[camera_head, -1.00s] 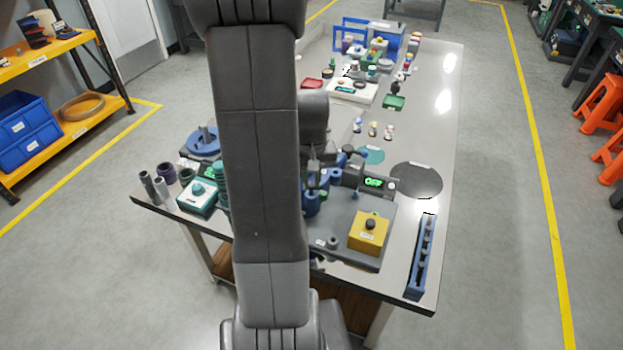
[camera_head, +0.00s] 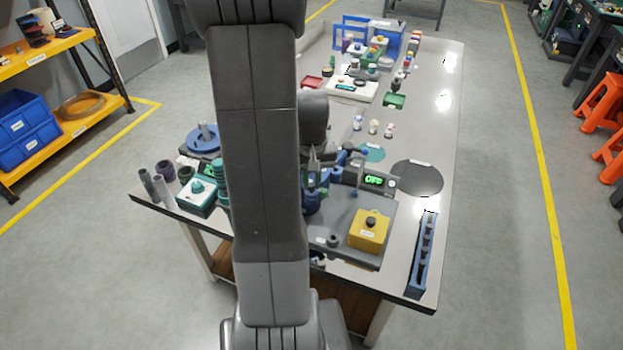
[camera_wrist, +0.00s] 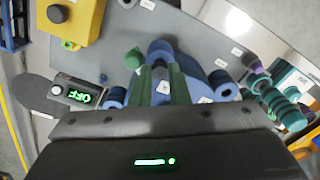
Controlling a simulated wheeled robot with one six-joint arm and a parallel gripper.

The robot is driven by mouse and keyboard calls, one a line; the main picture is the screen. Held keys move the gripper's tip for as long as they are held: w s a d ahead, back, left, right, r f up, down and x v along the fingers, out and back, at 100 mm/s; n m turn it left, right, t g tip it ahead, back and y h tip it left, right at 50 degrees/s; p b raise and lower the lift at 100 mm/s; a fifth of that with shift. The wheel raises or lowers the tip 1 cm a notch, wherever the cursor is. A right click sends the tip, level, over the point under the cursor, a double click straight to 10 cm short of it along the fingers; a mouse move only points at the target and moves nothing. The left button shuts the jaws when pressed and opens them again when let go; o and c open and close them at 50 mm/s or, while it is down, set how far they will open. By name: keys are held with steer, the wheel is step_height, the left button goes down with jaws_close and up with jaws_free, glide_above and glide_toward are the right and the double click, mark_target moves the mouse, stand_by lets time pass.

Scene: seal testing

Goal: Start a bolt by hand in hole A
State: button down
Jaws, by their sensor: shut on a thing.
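My gripper (camera_wrist: 160,80) is shut over the blue fixture (camera_wrist: 218,82) in the wrist view. Its two dark green fingers close on a small thing, most likely a bolt, that is almost wholly hidden between them. The fixture has several blue round parts and small white labels around the fingers. In the head view the fixture (camera_head: 311,203) is partly behind my arm. Hole A and the bolt's tip cannot be made out, so I cannot tell whether they touch. A blue rack (camera_head: 414,285) with several bolts in a row stands at the table's front right.
A yellow box (camera_head: 367,235) with a dark knob sits on the grey plate (camera_head: 345,250). A display box (camera_head: 375,181) reads OFF in green. A dark round mat (camera_head: 417,180) lies right of it. Stacked teal rings (camera_wrist: 290,113) stand beside the plate.

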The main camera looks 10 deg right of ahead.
steer(key=shift+f, duration=0.1)
steer(key=m, duration=0.4)
stand_by(0.5)
steer(key=shift+m, duration=2)
steer(key=shift+m, duration=1.1)
steer(key=c, duration=1.3)
jaws_free()
